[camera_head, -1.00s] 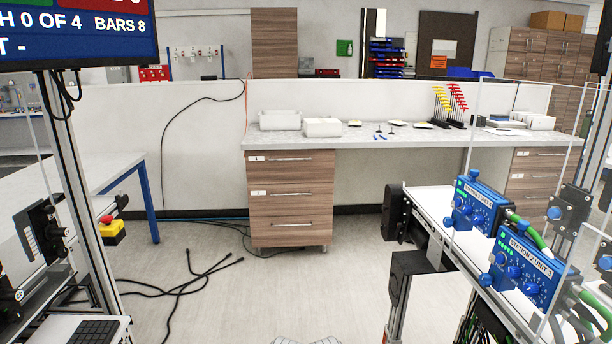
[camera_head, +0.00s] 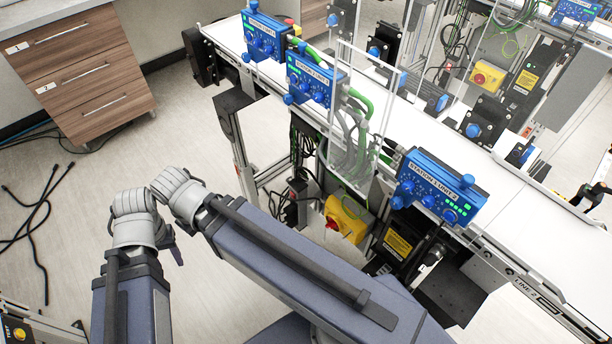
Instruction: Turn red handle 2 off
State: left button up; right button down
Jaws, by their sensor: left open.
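A yellow switch box with a red handle (camera_head: 333,225) is mounted below the near conveyor, under the blue station unit. A second yellow box with a red handle (camera_head: 479,78) shows beyond the conveyor. I cannot read which is number 2. My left gripper (camera_head: 134,203) is at the left over the floor, apart from both boxes; it is open, with nothing seen in it. My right gripper (camera_head: 176,190) is beside it, at the end of my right arm; its fingers are not clear. My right arm reaches across the floor in front of the near box.
Blue station units (camera_head: 437,188) line the near edge of the white conveyor (camera_head: 440,135). Green and grey cables and a clear panel hang near the frame. A wooden drawer cabinet (camera_head: 85,80) stands at upper left. Black cables lie on the open floor at left.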

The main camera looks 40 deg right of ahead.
aim_at(332, 224)
jog(key=z, duration=0.4)
jog(key=i+j+z, duration=0.1)
jog(key=z, duration=0.25)
jog(key=j+z, duration=0.1)
jog(key=z, duration=0.3)
jog(key=j+z, duration=0.1)
jog(key=z, duration=0.6)
jog(key=u, duration=0.4)
jog(key=k+l, duration=0.25)
jog(key=l, duration=0.15)
jog(key=k+l+z, duration=0.3)
jog(key=k+l, duration=0.15)
jog(key=k+l+z, duration=0.35)
jog(key=l, duration=0.2)
jog(key=k+j, duration=0.05)
